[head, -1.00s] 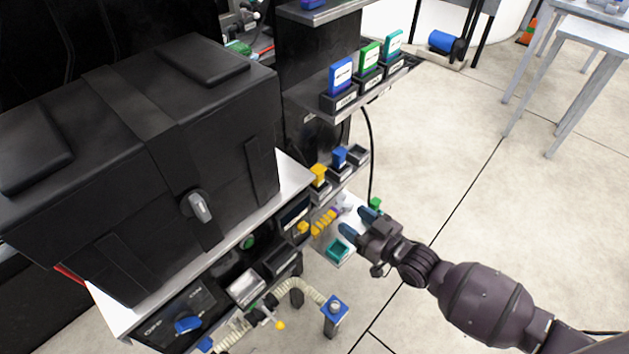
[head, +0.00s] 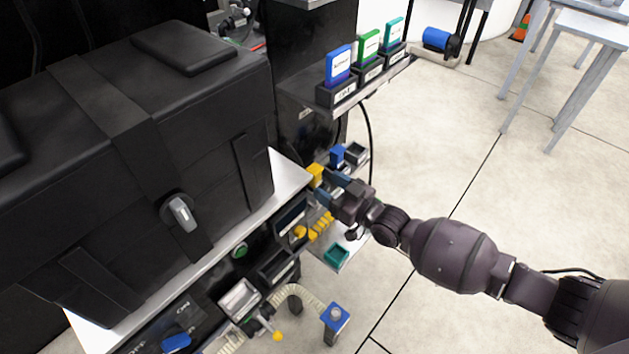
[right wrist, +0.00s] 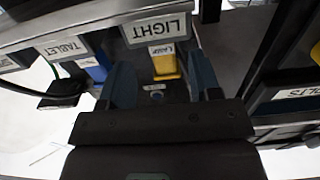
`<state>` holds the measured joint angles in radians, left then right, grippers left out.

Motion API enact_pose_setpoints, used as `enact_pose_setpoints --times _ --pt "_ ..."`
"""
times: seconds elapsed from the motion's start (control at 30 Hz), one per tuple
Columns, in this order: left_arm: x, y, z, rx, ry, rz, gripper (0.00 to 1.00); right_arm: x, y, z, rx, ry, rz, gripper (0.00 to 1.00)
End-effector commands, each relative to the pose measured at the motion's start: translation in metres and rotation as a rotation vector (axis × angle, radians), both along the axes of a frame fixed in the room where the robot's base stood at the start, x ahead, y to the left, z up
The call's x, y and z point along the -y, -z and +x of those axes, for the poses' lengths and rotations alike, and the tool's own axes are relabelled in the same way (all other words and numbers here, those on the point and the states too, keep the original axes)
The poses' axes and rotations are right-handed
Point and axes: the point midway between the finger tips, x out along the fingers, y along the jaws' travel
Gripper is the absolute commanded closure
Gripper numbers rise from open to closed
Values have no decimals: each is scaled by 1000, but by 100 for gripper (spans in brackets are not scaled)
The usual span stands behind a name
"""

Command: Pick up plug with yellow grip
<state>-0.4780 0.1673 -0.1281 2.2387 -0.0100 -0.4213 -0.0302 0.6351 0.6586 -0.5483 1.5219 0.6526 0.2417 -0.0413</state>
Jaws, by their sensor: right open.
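The plug with the yellow grip (head: 316,174) stands upright in a dark holder on the narrow ledge beside the black case. In the right wrist view the yellow grip (right wrist: 165,65) shows between my two fingers, with an upside-down "LIGHT" label (right wrist: 157,28) above it. My right gripper (head: 331,182) is open, its blue-grey fingertips reaching close to the yellow grip. In the right wrist view my right gripper (right wrist: 163,80) has a finger on each side of the plug; contact does not show. My left gripper is in neither view.
A blue plug (head: 337,155) stands in the neighbouring holder. Blue, green (head: 368,47) and teal labelled blocks stand on the shelf above. A teal tray (head: 336,254) and yellow parts (head: 320,226) lie lower down. The large black case (head: 140,130) stands to the left; open floor lies right.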

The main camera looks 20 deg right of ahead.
Motion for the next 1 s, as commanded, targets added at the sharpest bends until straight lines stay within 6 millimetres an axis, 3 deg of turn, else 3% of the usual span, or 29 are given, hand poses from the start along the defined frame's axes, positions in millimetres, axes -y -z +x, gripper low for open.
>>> enact_pose_setpoints --times 0.3,0.63,1.0 --pt "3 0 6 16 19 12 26 -25 0 31 -2 0 2 43" --pt "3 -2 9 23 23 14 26 -28 -2 36 -1 1 1 43" --pt "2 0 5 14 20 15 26 -28 -2 36 -1 0 1 97"
